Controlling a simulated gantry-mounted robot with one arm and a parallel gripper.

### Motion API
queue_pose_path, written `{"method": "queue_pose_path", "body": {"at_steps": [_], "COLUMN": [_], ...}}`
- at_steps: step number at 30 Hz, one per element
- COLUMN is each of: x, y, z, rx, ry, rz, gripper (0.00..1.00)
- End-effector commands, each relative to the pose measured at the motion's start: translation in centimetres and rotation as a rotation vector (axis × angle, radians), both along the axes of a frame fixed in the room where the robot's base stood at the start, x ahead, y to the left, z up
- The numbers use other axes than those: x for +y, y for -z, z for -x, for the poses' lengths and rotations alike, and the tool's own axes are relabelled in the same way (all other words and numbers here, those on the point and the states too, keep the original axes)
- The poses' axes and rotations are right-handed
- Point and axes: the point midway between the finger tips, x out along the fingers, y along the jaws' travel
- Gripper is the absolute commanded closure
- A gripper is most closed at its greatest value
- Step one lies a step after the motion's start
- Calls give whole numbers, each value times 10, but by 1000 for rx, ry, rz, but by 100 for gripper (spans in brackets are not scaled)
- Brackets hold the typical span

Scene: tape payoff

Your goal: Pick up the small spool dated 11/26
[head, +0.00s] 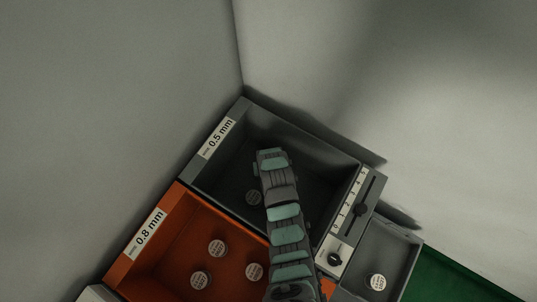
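Several small round spools with pale printed labels are in view, and the dates are too small to read, so I cannot tell which is 11/26. One dim spool (253,198) lies in the dark grey 0.5 mm bin, just left of my arm. Three spools (217,248) (201,279) (254,271) lie in the orange 0.8 mm bin. Another spool (376,282) is in the small grey compartment at lower right. My gripper (268,163) is at the arm's far end, over the dark grey bin. Its fingers are not clear, and whether it holds anything is hidden.
The dark grey bin (314,138) has raised walls and adjoins the orange bin (127,262). A panel with a numbered slider (361,209) and knob (334,258) borders it at right. Walls rise behind. A green surface (450,280) is at lower right.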

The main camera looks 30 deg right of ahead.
Motion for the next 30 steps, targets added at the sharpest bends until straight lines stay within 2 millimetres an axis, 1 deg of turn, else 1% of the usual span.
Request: {"method": "queue_pose_path", "body": {"at_steps": [1, 6, 7, 30], "x": [0, 0, 0, 0], "y": [3, 1, 1, 1], "z": [-1, -1, -1, 0], "rx": [0, -1, -1, -1], "ry": [0, 0, 0, 0], "rz": [0, 0, 0, 0], "gripper": [29, 29, 30, 93]}}
